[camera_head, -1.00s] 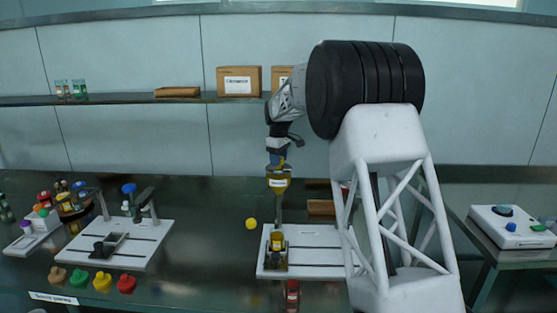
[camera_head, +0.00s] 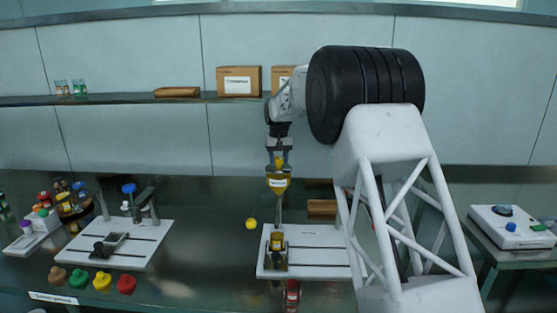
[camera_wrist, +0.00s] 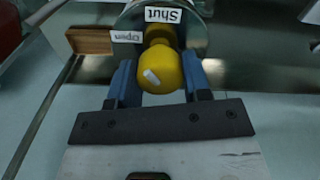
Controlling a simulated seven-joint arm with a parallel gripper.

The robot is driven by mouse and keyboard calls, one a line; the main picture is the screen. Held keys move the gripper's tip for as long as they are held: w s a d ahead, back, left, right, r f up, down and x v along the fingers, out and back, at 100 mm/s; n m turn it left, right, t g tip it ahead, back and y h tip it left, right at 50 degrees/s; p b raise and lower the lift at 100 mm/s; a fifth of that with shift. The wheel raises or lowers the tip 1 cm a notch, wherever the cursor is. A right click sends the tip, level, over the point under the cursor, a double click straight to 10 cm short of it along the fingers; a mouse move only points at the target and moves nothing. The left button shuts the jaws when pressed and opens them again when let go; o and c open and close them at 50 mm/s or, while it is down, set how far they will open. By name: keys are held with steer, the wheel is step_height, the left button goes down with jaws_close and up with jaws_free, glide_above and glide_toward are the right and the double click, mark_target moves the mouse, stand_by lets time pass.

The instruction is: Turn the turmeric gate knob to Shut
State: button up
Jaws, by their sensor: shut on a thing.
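The yellow turmeric gate knob (camera_wrist: 168,70) fills the middle of the wrist view, with a short white mark on its face. My gripper (camera_wrist: 160,82) is shut on it, one blue finger on each side. A "Shut" label (camera_wrist: 163,15) and an "Open" label (camera_wrist: 127,36) show upside down beyond the knob. In the head view, my gripper (camera_head: 279,160) is at the top of the yellow hopper (camera_head: 278,182), which stands on a post above a white base plate (camera_head: 320,258). The knob's exact setting is hard to read.
A yellow ball-like knob (camera_head: 251,224) lies left of the base plate. Another white plate (camera_head: 150,232) with fittings stands at the left, with several coloured knobs in front. A shelf (camera_head: 130,99) with boxes runs behind my arm. A control box (camera_head: 515,227) is at the right.

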mark_target(279, 158)
steer(key=m, duration=0.3)
steer(key=shift+m, duration=2.2)
steer(key=o, duration=0.9)
steer(key=shift+r, duration=0.15)
steer(key=shift+r, duration=3.75)
